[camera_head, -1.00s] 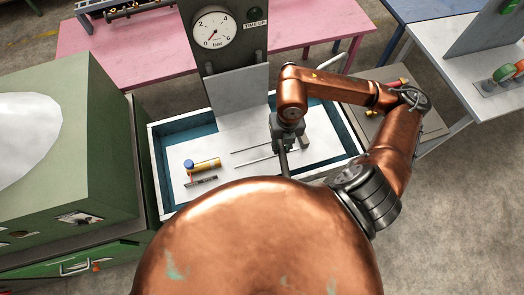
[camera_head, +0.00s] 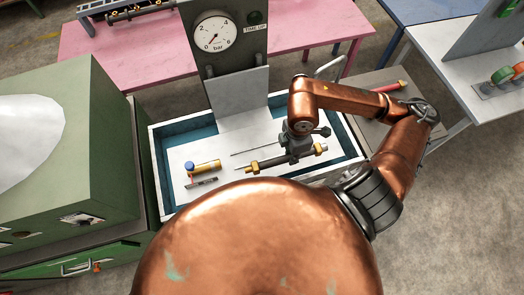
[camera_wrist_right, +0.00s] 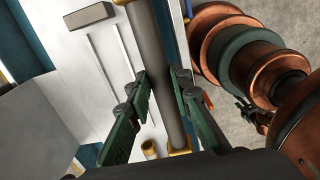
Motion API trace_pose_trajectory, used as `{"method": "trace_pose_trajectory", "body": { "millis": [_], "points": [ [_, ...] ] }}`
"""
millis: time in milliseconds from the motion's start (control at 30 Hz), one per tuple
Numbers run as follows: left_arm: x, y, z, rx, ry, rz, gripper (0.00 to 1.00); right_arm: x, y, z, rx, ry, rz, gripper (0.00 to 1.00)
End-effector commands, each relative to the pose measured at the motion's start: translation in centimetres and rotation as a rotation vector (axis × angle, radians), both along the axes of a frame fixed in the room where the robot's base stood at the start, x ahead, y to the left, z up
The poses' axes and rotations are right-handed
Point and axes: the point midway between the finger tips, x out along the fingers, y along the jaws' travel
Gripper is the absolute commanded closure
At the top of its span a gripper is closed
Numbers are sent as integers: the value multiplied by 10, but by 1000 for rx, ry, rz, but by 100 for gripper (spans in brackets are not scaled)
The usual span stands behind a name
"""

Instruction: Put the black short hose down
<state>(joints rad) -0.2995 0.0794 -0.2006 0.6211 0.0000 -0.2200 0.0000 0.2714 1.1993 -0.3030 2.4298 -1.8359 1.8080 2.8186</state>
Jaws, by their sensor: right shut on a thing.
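The black short hose (camera_head: 272,162) has brass ends and lies level across the right half of a white tray with blue inner walls (camera_head: 157,165). My right gripper (camera_head: 298,153) is shut around its middle from above. In the right wrist view the hose (camera_wrist_right: 153,50) runs lengthwise between the two green fingers of the gripper (camera_wrist_right: 163,92), and one brass end shows near the bottom. I cannot tell whether the hose touches the tray floor. My left gripper is not in view.
A thin rod (camera_head: 257,147) lies behind the hose. A gauge panel (camera_head: 232,60) stands at the tray's back. A green cabinet (camera_head: 70,170) is at left.

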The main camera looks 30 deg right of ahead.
Motion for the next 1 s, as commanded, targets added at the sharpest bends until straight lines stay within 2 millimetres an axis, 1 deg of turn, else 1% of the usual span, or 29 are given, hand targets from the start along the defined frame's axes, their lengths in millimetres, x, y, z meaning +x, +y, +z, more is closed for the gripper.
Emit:
{"method": "trace_pose_trajectory", "body": {
  "millis": [33,300,333,400,500,600,867,900,1000],
  "points": [
    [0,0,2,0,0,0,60,11,6,-3,6,-2,2,100],
    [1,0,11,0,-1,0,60,70,28,-30,4,0,2,100],
    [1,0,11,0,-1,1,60,76,30,-34,3,0,2,100],
    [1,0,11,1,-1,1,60,84,33,-50,2,4,2,100],
    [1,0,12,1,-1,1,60,96,38,-65,3,2,2,100],
    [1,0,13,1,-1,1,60,104,41,-76,1,2,3,100],
    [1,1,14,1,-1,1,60,116,45,-90,2,0,4,100],
    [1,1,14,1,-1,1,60,118,46,-95,1,2,4,100],
    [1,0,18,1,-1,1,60,116,45,-110,0,4,3,100]
  ]
}}
